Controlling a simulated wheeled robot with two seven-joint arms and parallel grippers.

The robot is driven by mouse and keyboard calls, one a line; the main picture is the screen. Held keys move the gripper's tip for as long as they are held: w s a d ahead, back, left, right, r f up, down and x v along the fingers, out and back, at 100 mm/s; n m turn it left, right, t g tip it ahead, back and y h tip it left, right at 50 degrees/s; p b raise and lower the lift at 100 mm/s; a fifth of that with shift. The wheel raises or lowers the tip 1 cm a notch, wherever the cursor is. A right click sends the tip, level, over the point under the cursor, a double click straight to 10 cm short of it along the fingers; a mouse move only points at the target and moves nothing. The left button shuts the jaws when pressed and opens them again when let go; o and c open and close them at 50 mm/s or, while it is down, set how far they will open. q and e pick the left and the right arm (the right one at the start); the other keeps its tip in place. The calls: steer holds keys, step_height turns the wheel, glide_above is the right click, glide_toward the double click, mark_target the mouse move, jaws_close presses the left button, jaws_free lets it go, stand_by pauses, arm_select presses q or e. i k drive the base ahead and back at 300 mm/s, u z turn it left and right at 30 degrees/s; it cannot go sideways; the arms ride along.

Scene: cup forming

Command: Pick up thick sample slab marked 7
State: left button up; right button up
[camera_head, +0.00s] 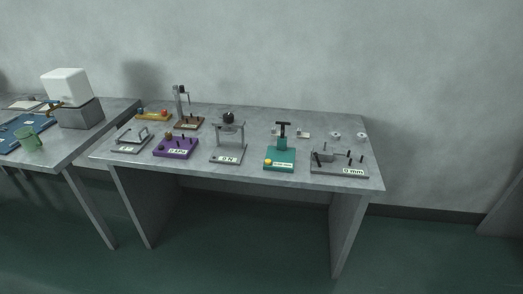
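No slab with a readable 7 shows. Two small pale pieces, one (303,134) right of the teal device and one (276,132) partly beside its black top, lie near the back of the grey table. Two small light round-looking pieces, one (336,136) and one (361,136), lie behind the grey device at the right. All are too small for me to read any mark or judge thickness. Neither of my grippers is in view.
The grey table (210,180) holds a grey device (340,171) reading 0 mm, a teal device (280,160), a stand (228,153), a purple device (176,147) and a handled plate (131,141).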

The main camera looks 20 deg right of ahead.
mark_target(305, 136)
steer(key=z, duration=1.2)
steer(key=i, duration=1)
steer(key=z, duration=0.1)
